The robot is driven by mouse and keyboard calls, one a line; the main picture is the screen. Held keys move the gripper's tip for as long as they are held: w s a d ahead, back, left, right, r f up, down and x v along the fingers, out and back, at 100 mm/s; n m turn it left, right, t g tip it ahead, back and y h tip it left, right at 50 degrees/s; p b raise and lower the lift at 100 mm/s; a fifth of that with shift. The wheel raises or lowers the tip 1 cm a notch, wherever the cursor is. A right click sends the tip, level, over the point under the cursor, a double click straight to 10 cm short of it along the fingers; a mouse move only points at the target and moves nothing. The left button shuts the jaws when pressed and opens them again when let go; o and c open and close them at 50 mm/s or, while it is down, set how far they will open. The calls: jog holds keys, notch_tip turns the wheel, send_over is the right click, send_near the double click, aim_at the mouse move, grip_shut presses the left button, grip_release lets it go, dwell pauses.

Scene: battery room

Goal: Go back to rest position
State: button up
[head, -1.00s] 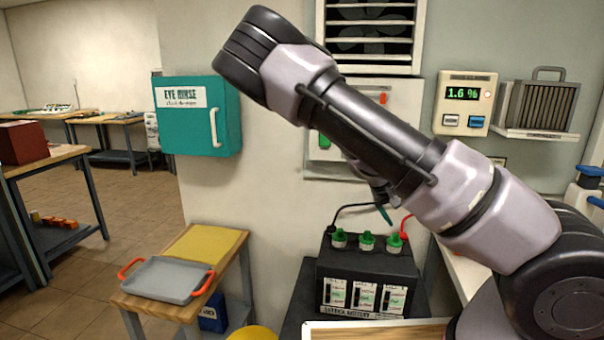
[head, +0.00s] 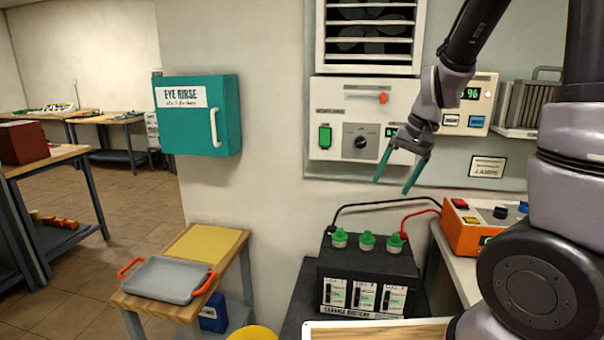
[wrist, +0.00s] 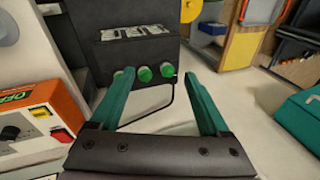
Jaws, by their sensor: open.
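My gripper (head: 398,178) is open and empty in the head view, with its two teal fingers pointing down and apart. It hangs in front of the wall panel, above and a little right of the black battery (head: 367,270). In the wrist view, the two fingers (wrist: 160,95) are spread with nothing between them. The battery (wrist: 140,58) with its green caps shows beyond them, upside down in that view. My fingers touch nothing that I can see.
An orange device (head: 465,235) stands on the bench right of the battery, with black and red cables to it. A white control box (head: 345,90) and a humidity meter (head: 449,122) hang on the wall behind my gripper. A grey tray (head: 168,262) and teal eye-rinse cabinet (head: 180,130) are at left.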

jog(key=s+d+r+t, duration=0.1)
jog(key=s+r+t, duration=0.1)
jog(key=s+r, duration=0.4)
jog(key=s+d+r+t+h, duration=0.1)
jog(key=s+d+r+t, duration=0.1)
jog(key=s+r, duration=0.5)
notch_tip(320, 180, up, 4)
jog(key=shift+r+t, duration=0.25)
jog(key=shift+t, duration=0.35)
jog(key=shift+w, duration=0.1)
